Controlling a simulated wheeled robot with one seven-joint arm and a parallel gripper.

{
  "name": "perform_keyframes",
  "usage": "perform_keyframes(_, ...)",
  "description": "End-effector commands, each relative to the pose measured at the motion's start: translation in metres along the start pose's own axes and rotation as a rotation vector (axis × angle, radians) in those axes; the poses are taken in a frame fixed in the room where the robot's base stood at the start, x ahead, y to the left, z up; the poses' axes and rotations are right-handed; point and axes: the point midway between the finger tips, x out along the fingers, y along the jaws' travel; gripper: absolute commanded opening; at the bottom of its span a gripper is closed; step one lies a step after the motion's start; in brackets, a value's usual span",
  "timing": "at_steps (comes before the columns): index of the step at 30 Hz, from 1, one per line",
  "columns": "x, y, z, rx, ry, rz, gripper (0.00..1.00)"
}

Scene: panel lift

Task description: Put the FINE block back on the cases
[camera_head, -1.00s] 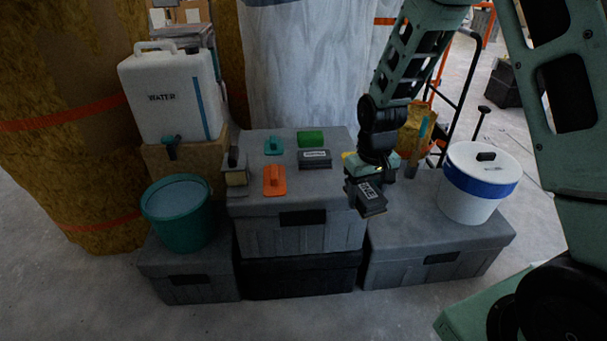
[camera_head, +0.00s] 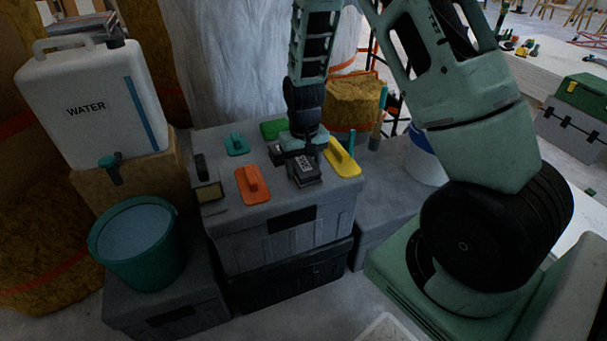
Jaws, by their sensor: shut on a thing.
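The FINE block (camera_head: 306,174), dark grey with a small pale label, is in my gripper (camera_head: 303,156). My gripper is shut on it, pointing down over the right part of the grey case top (camera_head: 282,202). The label is too small to read surely. I cannot tell if the block touches the lid or hangs just above it. The grey case stands on a black case (camera_head: 290,281). Another dark block (camera_head: 277,152) lies behind my gripper and is partly hidden by it.
An orange float (camera_head: 253,187), a teal float (camera_head: 236,144), a green block (camera_head: 273,129), a yellow float (camera_head: 342,158) and a sponge tool (camera_head: 208,190) share the lid. A green bucket (camera_head: 137,250) and a water container (camera_head: 90,105) stand left. A white bucket (camera_head: 425,162) stands right.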

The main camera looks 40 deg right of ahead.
Motion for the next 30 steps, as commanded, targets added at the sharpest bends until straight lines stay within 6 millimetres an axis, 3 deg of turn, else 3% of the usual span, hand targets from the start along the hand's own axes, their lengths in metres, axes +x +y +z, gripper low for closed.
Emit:
perform_keyframes(4, 0.022, 0.0, 0.0, 0.002, -0.002, 0.0, 0.34)
perform_keyframes(16, 0.027, 0.0, 0.0, 0.0, -0.001, 0.0, 0.34)
perform_keyframes(17, 0.026, 0.0, 0.0, 0.0, -0.001, 0.0, 0.67)
perform_keyframes(18, 0.026, 0.0, 0.0, 0.0, -0.001, 0.0, 0.78)
perform_keyframes(30, 0.018, 0.0, -0.001, 0.0, 0.002, 0.0, 0.8)
